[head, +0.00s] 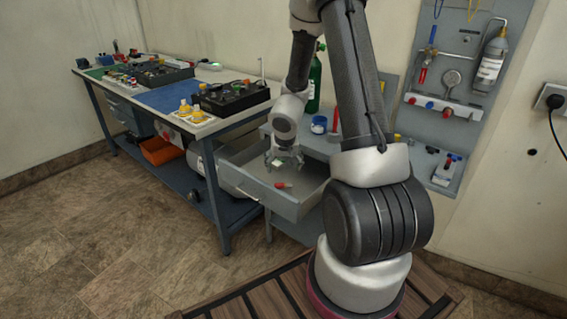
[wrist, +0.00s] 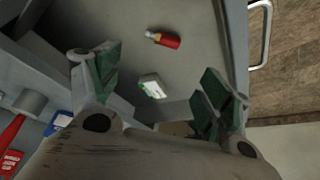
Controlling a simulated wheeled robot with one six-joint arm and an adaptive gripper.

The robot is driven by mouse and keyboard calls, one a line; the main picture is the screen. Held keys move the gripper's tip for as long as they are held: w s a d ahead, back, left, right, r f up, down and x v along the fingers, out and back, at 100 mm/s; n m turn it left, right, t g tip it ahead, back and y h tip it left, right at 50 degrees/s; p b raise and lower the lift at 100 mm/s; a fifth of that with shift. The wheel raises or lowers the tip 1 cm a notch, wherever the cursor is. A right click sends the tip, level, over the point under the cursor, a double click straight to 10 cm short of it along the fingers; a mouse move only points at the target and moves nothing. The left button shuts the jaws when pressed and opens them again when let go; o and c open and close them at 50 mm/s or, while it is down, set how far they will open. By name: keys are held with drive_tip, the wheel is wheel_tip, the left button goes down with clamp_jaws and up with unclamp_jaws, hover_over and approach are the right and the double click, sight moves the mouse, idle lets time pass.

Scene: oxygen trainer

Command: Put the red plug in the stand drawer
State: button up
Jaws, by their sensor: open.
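The red plug (wrist: 163,39), with a pale metal tip, lies on the floor of the open grey stand drawer (wrist: 195,22). It also shows in the head view as a small red piece (head: 281,185) near the drawer's front wall (head: 270,197). My gripper (wrist: 160,92) is open and empty, over the drawer, with a finger on each side of the picture. In the head view my gripper (head: 284,160) hangs above the drawer's inside, behind the plug and apart from it.
A workbench (head: 170,98) with trainer boxes stands at left. A blue-and-white jar (head: 319,124) stands on the stand top.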

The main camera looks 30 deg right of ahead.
drive_tip(key=s+a+r+n+t+y, duration=0.25)
drive_tip(key=a+r, duration=0.35)
drive_tip(key=r, duration=0.5)
drive_tip(key=s+a+r+n+t+y, duration=0.25)
drive_tip(key=a+r, duration=0.25)
drive_tip(key=r, duration=0.6)
drive_tip(key=s+a+r+n+g+y, duration=0.1)
drive_tip(key=s+r, duration=0.1)
drive_tip(key=s, duration=0.2)
drive_tip(key=s+a+r+g, duration=0.1)
drive_tip(key=s+r+g, duration=0.15)
drive_tip(key=s, duration=0.25)
drive_tip(key=s+d+r+h, duration=0.1)
drive_tip(key=s+d+h, duration=0.1)
drive_tip(key=s+d, duration=0.2)
drive_tip(key=s+d+r+m+g+h, duration=0.1)
drive_tip(key=s+d+r+h, duration=0.1)
drive_tip(key=s, duration=0.7)
drive_tip(key=shift+d+r, duration=0.15)
drive_tip(key=shift+d, duration=0.75)
